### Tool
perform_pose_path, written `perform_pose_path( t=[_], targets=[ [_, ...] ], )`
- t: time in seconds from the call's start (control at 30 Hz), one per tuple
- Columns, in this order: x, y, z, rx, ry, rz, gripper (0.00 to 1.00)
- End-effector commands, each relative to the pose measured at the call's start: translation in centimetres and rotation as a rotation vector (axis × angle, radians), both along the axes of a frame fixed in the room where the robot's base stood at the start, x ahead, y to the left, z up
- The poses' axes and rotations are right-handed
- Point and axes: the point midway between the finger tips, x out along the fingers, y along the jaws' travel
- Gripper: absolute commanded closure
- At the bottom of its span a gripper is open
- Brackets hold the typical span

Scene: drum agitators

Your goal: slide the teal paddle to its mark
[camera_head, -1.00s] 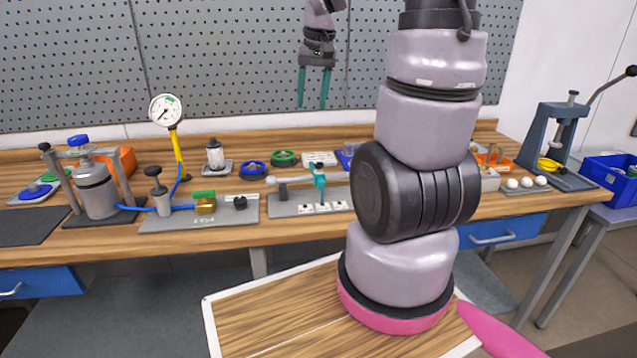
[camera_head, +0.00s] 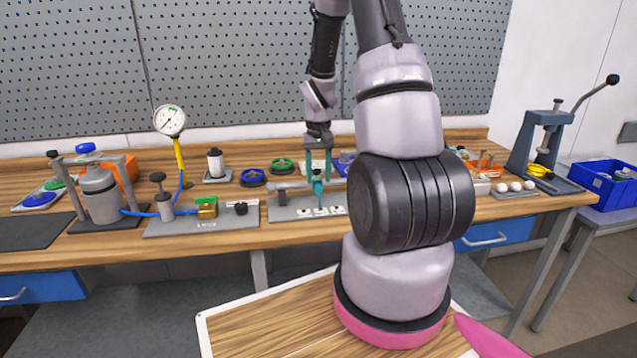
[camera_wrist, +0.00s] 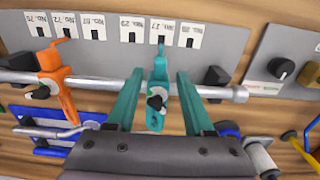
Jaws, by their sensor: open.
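The teal paddle (camera_wrist: 158,88) sits on a horizontal metal rod (camera_wrist: 95,80) above a grey base plate. Its upper tab is by the middle one of three number labels (camera_wrist: 162,32), which seems to read 27. My gripper (camera_wrist: 160,73) is open, with one teal finger on each side of the paddle and a gap showing on both sides. In the head view my gripper (camera_head: 318,158) is right over the teal paddle (camera_head: 317,186). An orange paddle (camera_wrist: 55,82) is on the same rod, to the left in the wrist view; my arm seems to hide it in the head view.
A grey plate with a black knob (camera_wrist: 281,68) is close to the rod's end. Blue (camera_head: 252,177) and green (camera_head: 282,165) round parts lie behind the rod. A pressure gauge (camera_head: 169,120) and a metal pot (camera_head: 100,195) stand further left.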

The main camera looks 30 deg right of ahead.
Motion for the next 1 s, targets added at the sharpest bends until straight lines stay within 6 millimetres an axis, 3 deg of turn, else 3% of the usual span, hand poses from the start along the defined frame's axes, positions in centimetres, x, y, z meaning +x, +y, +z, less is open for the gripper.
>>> perform_pose_path(
  t=[0.2, 0.53, 0.57, 0.67, 0.7, 1.0],
  targets=[
    [0.0, 0.0, -2.3, 0.0, 0.001, 0.0, 0.47],
    [0.0, 0.0, -2.7, 0.0, 0.0, -0.001, 0.47],
    [0.0, 0.0, -2.7, 0.0, 0.0, -0.001, 0.55],
    [0.0, 0.0, -2.7, 0.0, 0.0, -0.001, 0.93],
    [0.0, 0.0, -2.7, 0.0, 0.0, -0.001, 1.0],
    [0.0, 0.0, -2.7, 0.0, 0.0, -0.001, 1.0]
  ],
)
